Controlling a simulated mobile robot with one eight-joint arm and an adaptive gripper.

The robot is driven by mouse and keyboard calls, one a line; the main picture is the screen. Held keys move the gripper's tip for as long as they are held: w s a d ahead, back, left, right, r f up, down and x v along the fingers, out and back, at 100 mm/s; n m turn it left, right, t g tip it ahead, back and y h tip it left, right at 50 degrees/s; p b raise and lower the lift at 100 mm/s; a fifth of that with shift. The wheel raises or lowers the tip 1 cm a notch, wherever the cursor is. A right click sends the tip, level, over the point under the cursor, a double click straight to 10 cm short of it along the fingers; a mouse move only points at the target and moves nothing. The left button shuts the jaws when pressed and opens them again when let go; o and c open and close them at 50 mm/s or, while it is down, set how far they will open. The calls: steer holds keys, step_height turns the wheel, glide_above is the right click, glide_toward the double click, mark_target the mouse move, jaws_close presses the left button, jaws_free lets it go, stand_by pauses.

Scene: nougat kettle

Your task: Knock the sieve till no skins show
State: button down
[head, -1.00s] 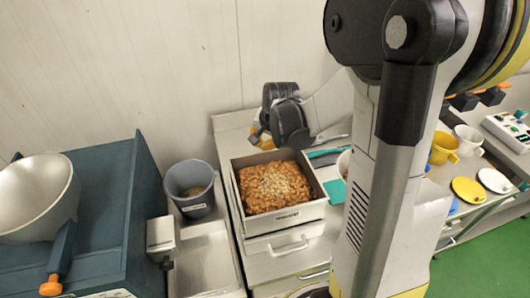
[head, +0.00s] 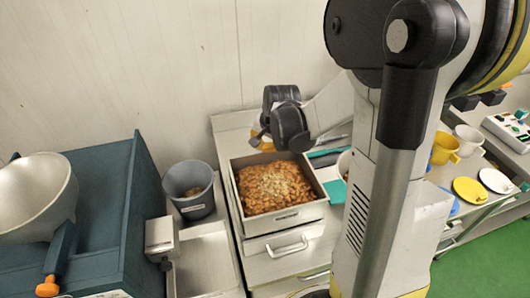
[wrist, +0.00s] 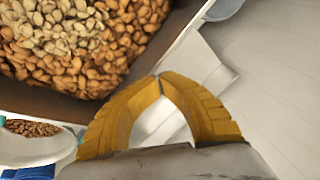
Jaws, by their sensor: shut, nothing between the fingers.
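The sieve looks to be the square pale metal box (head: 300,216) in the middle of the head view. It is heaped with brown nuts, and a patch of pale bits (head: 274,184) lies on top of the heap. I cannot tell if these bits are skins. The wrist view shows the heap (wrist: 92,50) at upper left, with the box wall beside my gripper. My gripper (wrist: 158,78) has yellow fingers whose tips meet, with nothing between them. In the head view its yellow fingers (head: 260,141) show partly at the box's back edge; contact is unclear.
A grey bucket (head: 194,205) stands left of the box. A silver pan (head: 35,195) sits on a dark teal stand (head: 100,220) at far left. A white bowl (wrist: 40,150) of brown bits is beside the box. Yellow and white dishes stand on the right. My arm hides the middle right.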

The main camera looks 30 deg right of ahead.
steer(key=shift+s+a+f+b, duration=0.15)
steer(key=shift+f+b, duration=0.2)
steer(key=shift+f, duration=0.15)
stand_by(0.8)
steer(key=shift+r+p, duration=0.55)
steer(key=shift+r, duration=0.2)
steer(key=shift+w+r+p, duration=0.4)
steer(key=shift+r+p, duration=0.05)
steer(key=shift+r, duration=0.2)
steer(key=r+p, duration=0.2)
steer(key=r, duration=0.1)
steer(key=w+r+p, duration=0.1)
steer(key=shift+w+d+r, duration=0.1)
steer(key=shift+d+r, duration=0.2)
steer(key=shift+r, duration=0.1)
stand_by(1.5)
